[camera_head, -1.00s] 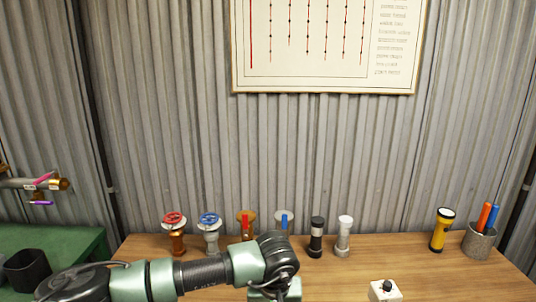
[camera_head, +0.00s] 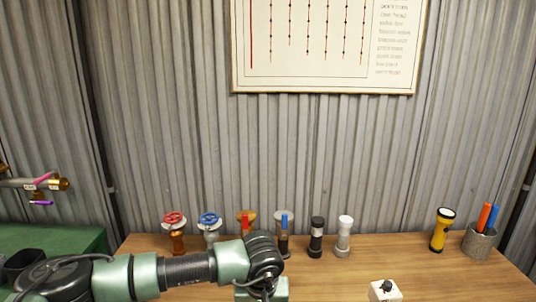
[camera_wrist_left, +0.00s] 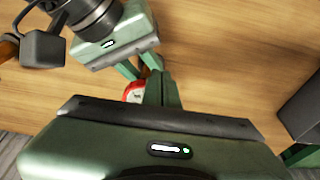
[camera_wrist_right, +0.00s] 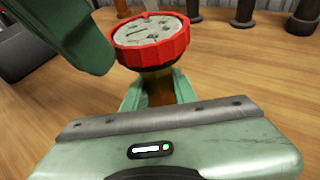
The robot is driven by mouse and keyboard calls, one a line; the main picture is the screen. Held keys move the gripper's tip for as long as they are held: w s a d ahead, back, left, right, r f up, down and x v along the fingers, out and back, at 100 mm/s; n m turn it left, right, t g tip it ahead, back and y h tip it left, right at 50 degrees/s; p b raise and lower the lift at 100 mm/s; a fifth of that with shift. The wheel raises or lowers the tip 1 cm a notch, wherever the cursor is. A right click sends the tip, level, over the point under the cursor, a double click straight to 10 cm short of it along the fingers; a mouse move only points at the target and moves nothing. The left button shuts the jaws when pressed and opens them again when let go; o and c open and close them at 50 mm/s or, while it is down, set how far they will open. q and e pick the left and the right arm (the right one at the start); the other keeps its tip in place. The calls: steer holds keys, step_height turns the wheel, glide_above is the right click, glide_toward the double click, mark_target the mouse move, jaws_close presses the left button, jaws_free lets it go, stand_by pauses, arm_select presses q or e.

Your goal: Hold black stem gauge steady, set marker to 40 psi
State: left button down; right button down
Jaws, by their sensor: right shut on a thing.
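A gauge with a red rim and a pale, marked dial (camera_wrist_right: 150,32) faces up in the right wrist view. Its rim (camera_wrist_left: 133,92) also shows in the left wrist view. My right gripper (camera_wrist_right: 158,92) is shut on the gauge's stem, which looks brown here. The numbers and the marker's setting are too unclear to read. My left gripper (camera_wrist_left: 163,85) has its fingers close together beside the red rim, and nothing is seen between them. I cannot tell whether it touches the rim. The left gripper's green body (camera_wrist_right: 75,35) stands close at the gauge's left in the right wrist view.
Red (camera_head: 174,218) and blue (camera_head: 209,218) wheel valves, lever valves and two capped fittings stand along the table's back. A yellow flashlight (camera_head: 442,230), a pen cup (camera_head: 478,241) and a white button box (camera_head: 384,290) are at right. The table between is clear.

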arm_select(q)
steer(key=shift+a+r, duration=0.1)
arm_select(e)
steer(key=shift+s+a, duration=0.1)
steer(key=shift+s, duration=0.05)
stand_by(0.3)
arm_select(q)
steer(key=v, duration=0.6)
steer(key=shift+w, duration=0.35)
arm_select(e)
steer(key=c, duration=1.1)
jaws_free()
steer(key=shift+o, duration=0.2)
